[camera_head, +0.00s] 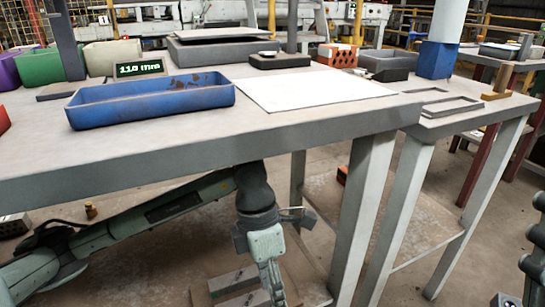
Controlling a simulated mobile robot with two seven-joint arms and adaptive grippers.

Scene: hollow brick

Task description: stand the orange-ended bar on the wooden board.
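I cannot make out the orange-ended bar for certain. A small orange thing (342,175) shows low behind a table leg, mostly hidden. A board with grey and wood-brown parts (235,284) lies low under the table, beneath my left gripper; I cannot tell if it is the wooden board. My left gripper (272,285) points down beside and over that board, seen nearly edge-on, so its opening is unclear and I see nothing held. My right arm shows only as links at the right edge; its gripper is out of view.
Over my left arm is the grey table (200,138), with a blue tray (150,103), a white sheet (315,89), an orange hollow brick (338,54) and a "110 mm" display (140,69). Table legs (365,215) stand right of my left gripper. A brass piece (91,211) sits low left.

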